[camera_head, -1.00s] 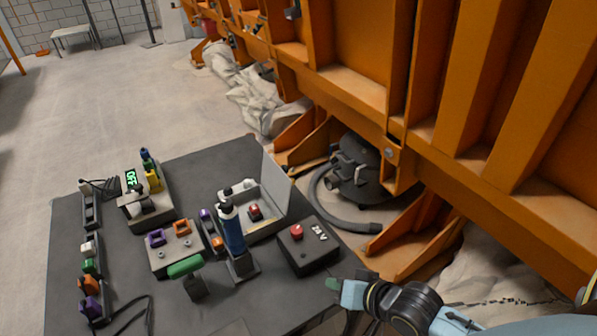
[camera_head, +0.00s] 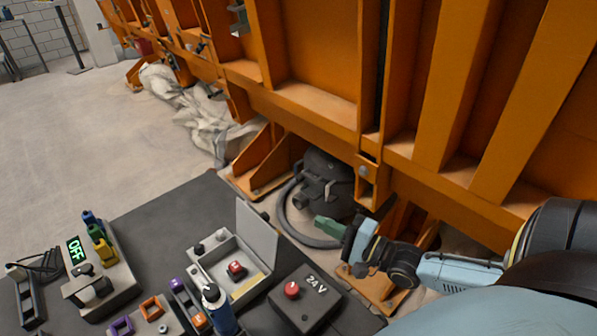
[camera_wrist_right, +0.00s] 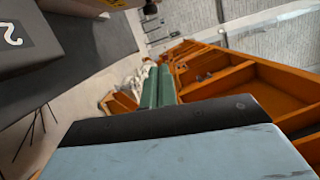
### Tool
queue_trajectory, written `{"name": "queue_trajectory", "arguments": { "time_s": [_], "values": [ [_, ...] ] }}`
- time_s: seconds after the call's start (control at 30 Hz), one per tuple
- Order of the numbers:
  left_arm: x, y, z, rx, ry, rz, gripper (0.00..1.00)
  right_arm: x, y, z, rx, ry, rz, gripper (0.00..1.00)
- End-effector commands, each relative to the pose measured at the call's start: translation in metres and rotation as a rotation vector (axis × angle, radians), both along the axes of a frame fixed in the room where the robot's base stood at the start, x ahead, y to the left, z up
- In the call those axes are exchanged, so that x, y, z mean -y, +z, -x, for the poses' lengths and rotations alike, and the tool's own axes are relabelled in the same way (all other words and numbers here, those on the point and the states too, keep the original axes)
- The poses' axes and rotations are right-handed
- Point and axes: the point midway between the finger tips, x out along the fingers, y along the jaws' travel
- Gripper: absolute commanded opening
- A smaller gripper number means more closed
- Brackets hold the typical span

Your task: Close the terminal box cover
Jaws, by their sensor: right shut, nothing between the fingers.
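The terminal box (camera_head: 214,258) is a light grey open box on the dark table, with a red part inside. Its cover (camera_head: 257,237) stands upright along the box's right side, so the box is open. My right gripper (camera_head: 325,227), with green fingers, is to the right of the cover and apart from it, past the table's edge. It is shut and empty. Its shut green fingers also show in the right wrist view (camera_wrist_right: 158,88). My left gripper is not in view.
A dark 24 V box (camera_head: 305,300) with a red button stands right of the terminal box. A blue bottle (camera_head: 219,314) stands in front. An OFF display unit (camera_head: 101,280) is at left. A black vacuum (camera_head: 325,185) and orange frame (camera_head: 300,90) lie beyond the table.

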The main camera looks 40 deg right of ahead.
Motion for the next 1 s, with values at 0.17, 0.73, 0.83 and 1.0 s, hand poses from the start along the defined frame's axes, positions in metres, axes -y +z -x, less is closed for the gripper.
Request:
{"name": "queue_trajectory", "arguments": {
  "time_s": [0.17,0.73,0.83,1.0],
  "values": [
    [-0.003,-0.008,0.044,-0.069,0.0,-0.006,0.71,-0.009,0.001,-0.028,0.005,-0.001,-0.003,0.0],
    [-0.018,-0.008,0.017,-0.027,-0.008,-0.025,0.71,-0.06,0.006,-0.084,-0.001,0.001,-0.002,0.0],
    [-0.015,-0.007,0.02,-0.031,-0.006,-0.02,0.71,-0.066,0.007,-0.083,0.0,0.0,0.0,0.0],
    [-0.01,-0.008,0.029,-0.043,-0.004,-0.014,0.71,-0.068,0.006,-0.083,0.0,0.001,0.002,0.0]
  ]
}}
